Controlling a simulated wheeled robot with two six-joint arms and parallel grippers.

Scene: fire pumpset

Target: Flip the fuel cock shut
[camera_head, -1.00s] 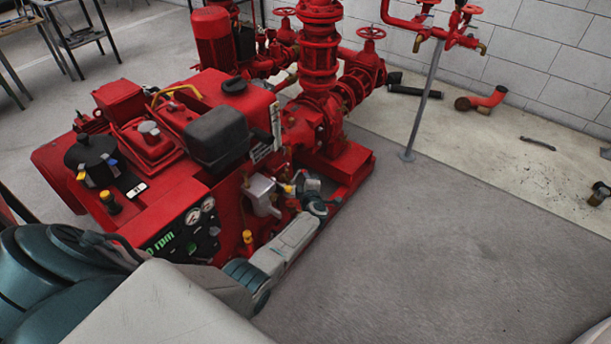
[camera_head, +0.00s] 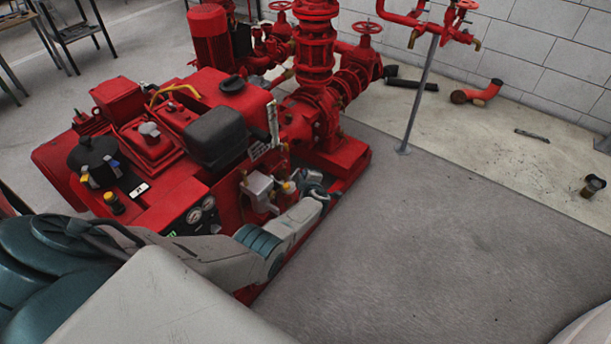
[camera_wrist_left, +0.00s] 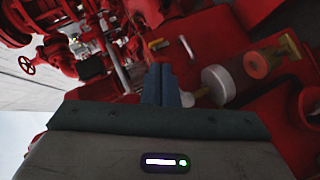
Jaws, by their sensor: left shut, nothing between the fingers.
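The fuel cock cannot be picked out for certain. A small brass-yellow fitting (camera_head: 289,187) shows on the side of the red engine, beside a grey metal block (camera_head: 258,187). My left gripper (camera_wrist_left: 160,84) is shut and empty, pointing at the engine side. My right gripper is out of view.
The red pumpset (camera_head: 150,205) fills the left and middle, with a gauge panel (camera_head: 195,216) partly behind my left arm. Red pipework (camera_head: 317,70) rises behind. A thin grey post (camera_head: 420,95) stands to the right. The grey floor (camera_head: 430,240) at right is clear.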

